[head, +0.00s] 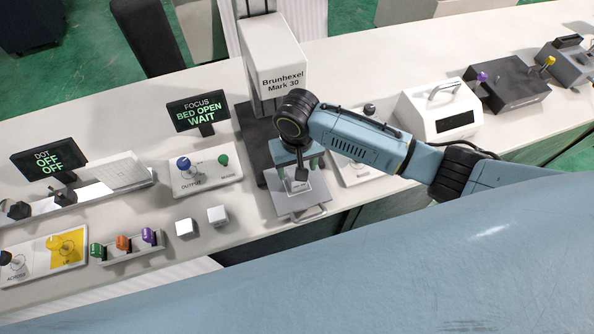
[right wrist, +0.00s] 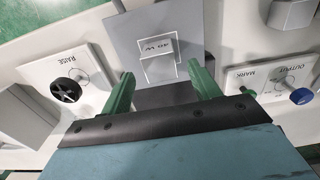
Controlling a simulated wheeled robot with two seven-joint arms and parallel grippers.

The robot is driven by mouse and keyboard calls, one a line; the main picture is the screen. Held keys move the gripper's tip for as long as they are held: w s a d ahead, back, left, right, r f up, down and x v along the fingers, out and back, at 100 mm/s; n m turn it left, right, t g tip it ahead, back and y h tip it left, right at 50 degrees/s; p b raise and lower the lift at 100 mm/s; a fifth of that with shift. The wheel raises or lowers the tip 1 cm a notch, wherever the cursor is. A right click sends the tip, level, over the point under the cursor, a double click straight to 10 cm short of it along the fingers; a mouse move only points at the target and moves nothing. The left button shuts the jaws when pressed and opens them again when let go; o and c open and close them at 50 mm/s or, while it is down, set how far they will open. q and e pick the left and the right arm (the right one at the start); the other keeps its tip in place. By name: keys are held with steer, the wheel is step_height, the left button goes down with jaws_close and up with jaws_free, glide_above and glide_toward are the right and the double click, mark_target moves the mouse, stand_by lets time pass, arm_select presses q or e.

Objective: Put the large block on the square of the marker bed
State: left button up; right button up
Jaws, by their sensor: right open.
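The marker bed (head: 300,207) is a grey plate sticking out at the front of the Brunhexel Mark 30 machine. In the right wrist view the bed (right wrist: 127,35) carries a white square outline, with a pale grey block-like shape (right wrist: 158,69) at it. Two white blocks, one (head: 187,228) and another (head: 218,215), stand on the bench left of the bed. My left gripper is not in view.
An output panel (head: 205,172) with blue and green knobs stands left of the machine; the display (head: 199,112) reads "FOCUS BED OPEN WAIT". A raise panel (right wrist: 68,88) shows in the wrist view. A rack of coloured knobs (head: 125,246) is at front left.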

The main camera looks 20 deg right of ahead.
step_height(320, 180, up, 8)
steer(key=shift+r, duration=0.1)
stand_by(0.4)
